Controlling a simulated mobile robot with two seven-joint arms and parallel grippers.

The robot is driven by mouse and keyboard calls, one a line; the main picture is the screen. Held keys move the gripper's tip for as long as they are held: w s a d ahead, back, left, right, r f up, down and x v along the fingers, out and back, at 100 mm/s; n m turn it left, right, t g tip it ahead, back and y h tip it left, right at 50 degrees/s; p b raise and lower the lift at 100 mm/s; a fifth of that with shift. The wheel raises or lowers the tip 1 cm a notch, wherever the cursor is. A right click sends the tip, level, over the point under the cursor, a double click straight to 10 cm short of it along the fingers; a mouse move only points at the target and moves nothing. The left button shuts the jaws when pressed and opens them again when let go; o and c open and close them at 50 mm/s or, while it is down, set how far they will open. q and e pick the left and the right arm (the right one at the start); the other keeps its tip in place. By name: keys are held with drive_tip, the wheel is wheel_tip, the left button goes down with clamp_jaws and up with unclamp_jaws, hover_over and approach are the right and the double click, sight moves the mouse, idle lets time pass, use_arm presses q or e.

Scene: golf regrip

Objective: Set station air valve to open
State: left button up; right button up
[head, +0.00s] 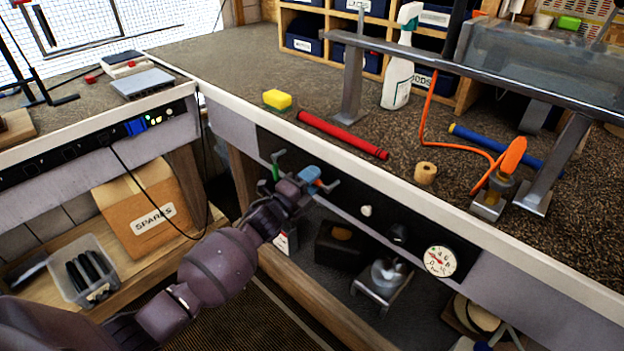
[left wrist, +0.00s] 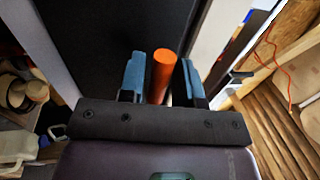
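The black air panel (head: 378,222) is set in the bench front. In the left wrist view, an orange cylindrical handle (left wrist: 162,72), seemingly the valve's, stands between my left gripper's blue fingers (left wrist: 162,82). A narrow gap shows on its right side; it is close to the left finger. In the head view, my left gripper (head: 312,178) is at the panel's left part and hides most of the handle and valve body. A green part (head: 276,171) shows just left of the gripper. My right gripper is not in view.
A round gauge (head: 440,261) and a white knob (head: 366,210) sit farther right on the panel. The bench top above holds a red grip (head: 342,135), a yellow sponge (head: 277,99), a spray bottle (head: 399,75) and an orange-handled clamp (head: 510,158). A cardboard box (head: 150,212) stands lower left.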

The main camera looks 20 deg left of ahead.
use_arm(q)
drive_tip(key=shift+o, duration=0.7)
drive_tip(key=v, duration=1.1)
drive_tip(key=shift+p, duration=0.45)
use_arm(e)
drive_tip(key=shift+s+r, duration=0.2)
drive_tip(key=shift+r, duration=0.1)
use_arm(q)
drive_tip(key=shift+w, duration=0.1)
